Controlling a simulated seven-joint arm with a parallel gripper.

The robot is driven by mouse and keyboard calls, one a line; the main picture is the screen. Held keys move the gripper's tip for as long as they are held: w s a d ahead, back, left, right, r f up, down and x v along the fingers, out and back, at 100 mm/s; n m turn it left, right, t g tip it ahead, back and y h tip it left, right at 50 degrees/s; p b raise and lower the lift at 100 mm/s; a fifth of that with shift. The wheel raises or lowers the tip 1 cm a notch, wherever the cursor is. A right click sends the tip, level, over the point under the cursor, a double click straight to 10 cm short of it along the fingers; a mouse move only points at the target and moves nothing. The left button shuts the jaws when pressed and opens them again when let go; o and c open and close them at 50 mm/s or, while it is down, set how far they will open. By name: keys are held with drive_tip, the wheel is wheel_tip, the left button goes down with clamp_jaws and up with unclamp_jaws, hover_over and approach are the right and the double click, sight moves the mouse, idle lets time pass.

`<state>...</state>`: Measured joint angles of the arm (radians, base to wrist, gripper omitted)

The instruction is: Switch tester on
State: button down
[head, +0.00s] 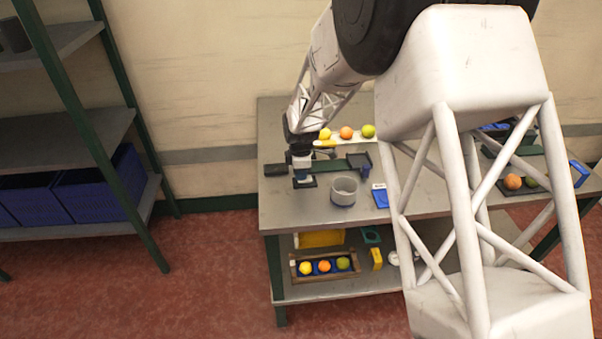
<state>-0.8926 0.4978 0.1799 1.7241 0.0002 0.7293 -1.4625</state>
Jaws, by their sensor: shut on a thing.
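My gripper (302,170) points down over the left part of the grey workbench (285,215). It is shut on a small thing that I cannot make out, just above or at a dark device. That device, possibly the tester, has a green bar (334,166), a black plate (276,169) at the left and a dark square part (360,161) at the right. A blue and white handheld-sized item (380,196) lies further right; I cannot tell whether it is the tester. No switch can be made out at this size.
A grey cup (344,191) stands close to the right of my gripper. Behind, a yellow, an orange and a green fruit sit on a white rack (362,139). A wooden crate (325,277) with similar fruits is on the lower shelf. My arm hides the bench's middle.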

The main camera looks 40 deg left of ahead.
drive_tip(key=shift+s+d+f, duration=0.1)
drive_tip(key=shift+s+f, duration=0.6)
drive_tip(key=shift+f, duration=0.3)
drive_tip(key=shift+w+d, duration=0.15)
drive_tip(key=shift+w+d+r, duration=0.3)
drive_tip(key=shift+w+d, duration=0.35)
drive_tip(key=shift+w, duration=0.1)
drive_tip(key=shift+r, duration=0.15)
wheel_tip(320, 180, up, 15)
drive_tip(key=shift+a, duration=0.35)
drive_tip(key=shift+w, duration=0.1)
idle(0.4)
drive_tip(key=shift+s+a+r, duration=0.15)
drive_tip(key=shift+s+a, duration=0.15)
drive_tip(key=shift+s, duration=0.15)
